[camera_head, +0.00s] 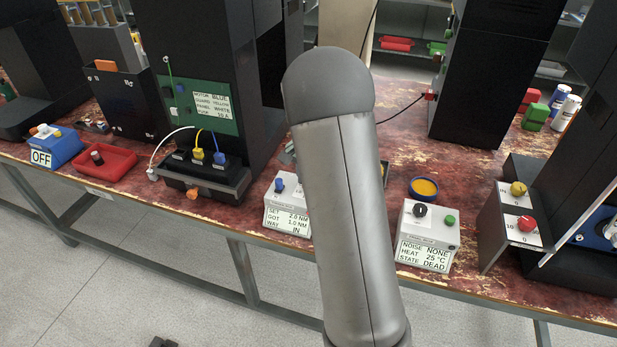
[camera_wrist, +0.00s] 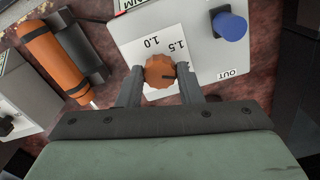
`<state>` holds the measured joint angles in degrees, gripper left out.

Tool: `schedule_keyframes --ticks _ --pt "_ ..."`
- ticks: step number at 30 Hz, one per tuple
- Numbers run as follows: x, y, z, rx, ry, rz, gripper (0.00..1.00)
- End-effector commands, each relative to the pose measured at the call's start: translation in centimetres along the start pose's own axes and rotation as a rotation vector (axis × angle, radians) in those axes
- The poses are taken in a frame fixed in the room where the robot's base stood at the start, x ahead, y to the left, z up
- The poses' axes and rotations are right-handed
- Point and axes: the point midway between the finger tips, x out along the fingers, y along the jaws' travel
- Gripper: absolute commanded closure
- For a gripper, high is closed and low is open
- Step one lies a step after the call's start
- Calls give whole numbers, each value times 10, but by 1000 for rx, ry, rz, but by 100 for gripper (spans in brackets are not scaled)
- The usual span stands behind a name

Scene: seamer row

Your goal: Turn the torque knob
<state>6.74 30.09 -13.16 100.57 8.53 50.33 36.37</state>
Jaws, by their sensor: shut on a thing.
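A dark mark on the knob points toward the right of that picture. My gripper (camera_wrist: 159,77) has one finger on each side of the knob and is shut on it. The grey control box (camera_wrist: 203,58) also carries a blue knob (camera_wrist: 229,26) and an OUT label. In the head view the box's display (camera_head: 288,221) reads SET 2.0 NM, GOT 1.0 NM, WAY IN. My arm hides the torque knob there.
A dark machine column (camera_head: 212,70) rises at the left.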

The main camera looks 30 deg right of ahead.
Motion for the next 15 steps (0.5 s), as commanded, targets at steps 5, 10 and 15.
schedule_keyframes --ticks 5,10,15 --pt "-1 -1 -1 42 3 -2 90" --pt "-1 -1 -1 56 3 -2 90" --pt "-1 -1 -1 58 3 -3 90"
